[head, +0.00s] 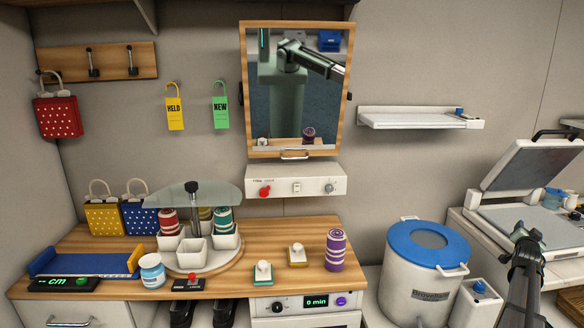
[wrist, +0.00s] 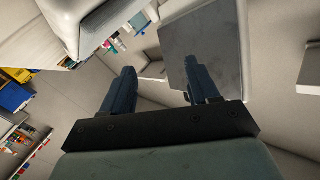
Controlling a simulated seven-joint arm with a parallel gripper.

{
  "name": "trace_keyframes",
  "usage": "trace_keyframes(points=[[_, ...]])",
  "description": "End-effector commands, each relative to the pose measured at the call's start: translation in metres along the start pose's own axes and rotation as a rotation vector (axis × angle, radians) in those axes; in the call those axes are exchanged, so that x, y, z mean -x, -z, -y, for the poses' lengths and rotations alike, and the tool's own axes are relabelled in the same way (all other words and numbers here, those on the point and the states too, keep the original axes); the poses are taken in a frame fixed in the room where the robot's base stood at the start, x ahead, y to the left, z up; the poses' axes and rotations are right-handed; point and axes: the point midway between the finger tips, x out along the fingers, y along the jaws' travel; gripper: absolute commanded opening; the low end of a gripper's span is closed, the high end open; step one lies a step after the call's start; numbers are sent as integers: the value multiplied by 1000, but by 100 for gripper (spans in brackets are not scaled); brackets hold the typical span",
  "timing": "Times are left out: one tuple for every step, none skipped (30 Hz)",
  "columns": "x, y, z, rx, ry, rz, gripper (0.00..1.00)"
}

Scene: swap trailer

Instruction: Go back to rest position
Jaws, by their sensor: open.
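My gripper (head: 522,236) is at the lower right of the head view, raised in front of the open white lidded machine (head: 508,205). In the wrist view my gripper (wrist: 160,78) has its two dark fingers spread apart with nothing between them. A flat grey panel (wrist: 202,50) shows beyond the right finger in that view. My gripper appears apart from everything around it.
The white tub with a blue lid (head: 428,245) and a white canister (head: 477,300) stand left of my arm. The wooden counter (head: 215,285) holds a carousel, a purple roll (head: 335,250) and a small jar (head: 152,270). A shelf (head: 420,118) and mirror (head: 297,22) are on the wall.

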Motion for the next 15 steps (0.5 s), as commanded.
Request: trace_keyframes(points=[[-3,6,-36,56,-46,12,60],[-3,8,-54,94,-70,22,60],[-3,10,-79,143,-103,35,60],[-2,12,-97,183,-127,47,60],[-1,12,-116,225,-152,60,60],[1,13,-140,283,-185,77,60],[3,12,-158,331,-209,93,60],[5,11,-177,383,-232,108,60],[9,7,-200,459,-261,134,60],[12,3,-218,521,-282,155,60],[15,-1,-234,588,-300,177,60],[20,-10,-256,684,-322,210,60],[24,-18,-272,764,-335,239,60],[29,-28,-285,848,-344,270,60],[35,-43,-301,957,-350,311,60]])
